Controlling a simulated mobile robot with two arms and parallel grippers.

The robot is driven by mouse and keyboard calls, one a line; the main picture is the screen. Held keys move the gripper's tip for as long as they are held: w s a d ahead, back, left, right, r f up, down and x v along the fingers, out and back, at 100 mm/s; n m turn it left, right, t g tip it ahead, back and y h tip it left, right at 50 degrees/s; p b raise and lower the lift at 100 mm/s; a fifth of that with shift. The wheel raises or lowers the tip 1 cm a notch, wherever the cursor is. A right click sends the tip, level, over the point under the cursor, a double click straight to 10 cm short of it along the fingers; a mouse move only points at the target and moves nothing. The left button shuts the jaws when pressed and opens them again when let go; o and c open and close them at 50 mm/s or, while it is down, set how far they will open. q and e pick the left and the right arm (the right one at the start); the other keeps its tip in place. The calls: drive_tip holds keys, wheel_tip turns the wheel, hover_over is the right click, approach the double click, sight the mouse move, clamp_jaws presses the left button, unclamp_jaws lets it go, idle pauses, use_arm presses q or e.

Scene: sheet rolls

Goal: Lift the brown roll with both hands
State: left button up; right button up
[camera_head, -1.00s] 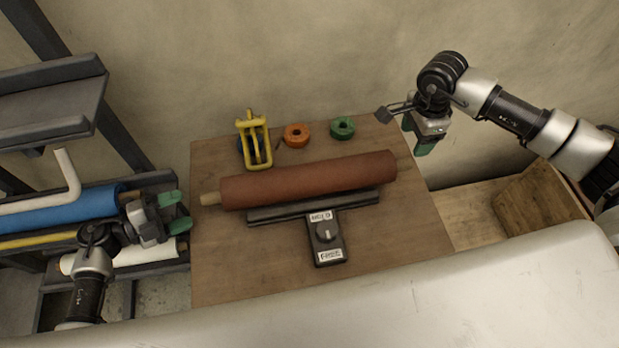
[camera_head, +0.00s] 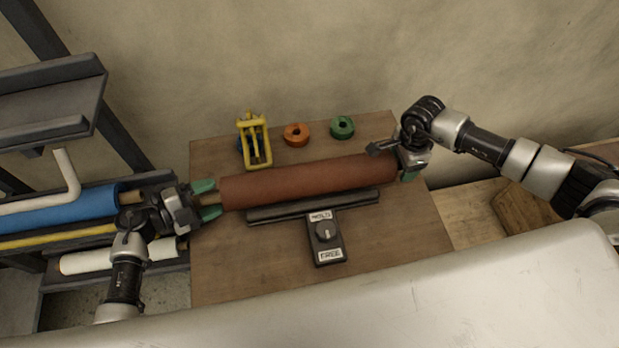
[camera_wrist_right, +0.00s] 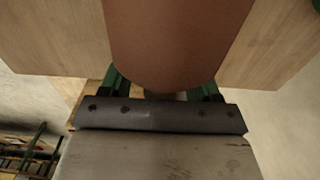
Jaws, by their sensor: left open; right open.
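The brown roll (camera_head: 305,182) lies across the wooden table, behind a black bar with a dial box. Its left core end (camera_head: 209,200) sticks out between the green fingers of my left gripper (camera_head: 207,200), which is open around it. My right gripper (camera_head: 408,165) is at the roll's right end, with its fingers open. In the right wrist view the roll (camera_wrist_right: 180,40) fills the upper middle, and the green fingers of my right gripper (camera_wrist_right: 163,88) lie on either side of its end. A short bit of core shows between them. Whether the fingers touch it cannot be told.
The dial box (camera_head: 326,240) and black bar (camera_head: 313,206) sit in front of the roll. A yellow tape dispenser (camera_head: 255,143), an orange ring (camera_head: 297,134) and a green ring (camera_head: 342,127) stand behind it. A rack with a blue roll (camera_head: 62,198) is at the left.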

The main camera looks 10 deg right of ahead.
use_arm(q)
clamp_jaws()
use_arm(e)
clamp_jaws()
use_arm(q)
drive_tip(key=shift+r, duration=0.25)
use_arm(e)
drive_tip(key=shift+w+r, duration=0.15)
drive_tip(key=shift+r, duration=0.15)
